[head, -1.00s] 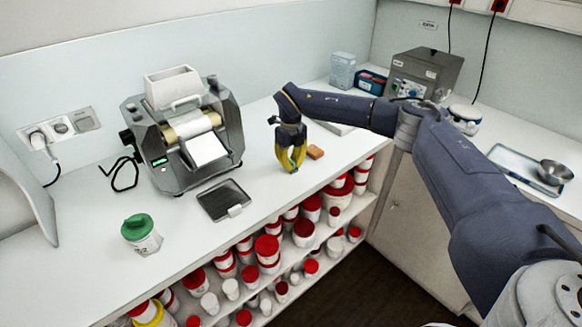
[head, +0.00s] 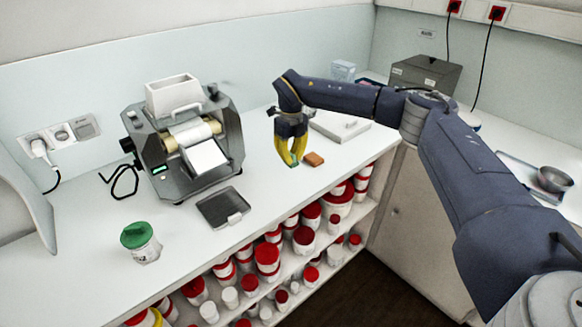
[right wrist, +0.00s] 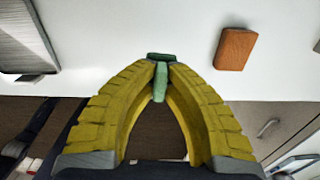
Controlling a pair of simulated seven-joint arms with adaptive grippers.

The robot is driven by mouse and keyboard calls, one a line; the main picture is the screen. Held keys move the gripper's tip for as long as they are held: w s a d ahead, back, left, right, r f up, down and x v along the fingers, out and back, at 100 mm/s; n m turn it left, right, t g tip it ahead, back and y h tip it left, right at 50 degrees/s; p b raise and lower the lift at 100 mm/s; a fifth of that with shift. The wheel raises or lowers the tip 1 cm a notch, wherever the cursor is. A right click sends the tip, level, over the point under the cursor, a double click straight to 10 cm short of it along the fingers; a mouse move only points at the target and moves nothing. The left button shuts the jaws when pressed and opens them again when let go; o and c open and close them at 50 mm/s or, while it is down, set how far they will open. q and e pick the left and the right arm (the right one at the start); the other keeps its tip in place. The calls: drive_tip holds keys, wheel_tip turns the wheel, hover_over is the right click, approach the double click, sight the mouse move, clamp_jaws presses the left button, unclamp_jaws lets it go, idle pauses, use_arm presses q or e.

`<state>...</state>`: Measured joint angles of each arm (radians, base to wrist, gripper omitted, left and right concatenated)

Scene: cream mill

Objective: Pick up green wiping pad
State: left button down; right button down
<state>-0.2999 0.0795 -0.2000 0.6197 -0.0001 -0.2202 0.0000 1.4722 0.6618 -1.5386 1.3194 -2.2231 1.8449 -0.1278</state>
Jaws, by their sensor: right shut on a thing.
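The green wiping pad (right wrist: 161,77) is a small green piece pinched between the yellow fingertips of my right gripper (right wrist: 160,68) in the right wrist view. In the head view, the right gripper (head: 292,161) points down above the white counter, left of a small brown block. Its yellow fingers close together at the tips, and only a little of the pad shows there. My left gripper is in neither view.
The brown block (head: 313,158) lies close to the right gripper. A grey mill (head: 168,165) stands to the left, with a dark tray (head: 222,207) before it. A green-lidded jar (head: 140,242) is at the front left. Shelves of red-lidded jars (head: 267,257) lie below the counter edge.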

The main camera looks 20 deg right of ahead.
sight(291, 154)
wheel_tip(291, 154, up, 14)
idle(0.4)
drive_tip(key=c, duration=2.1)
unclamp_jaws()
clamp_jaws()
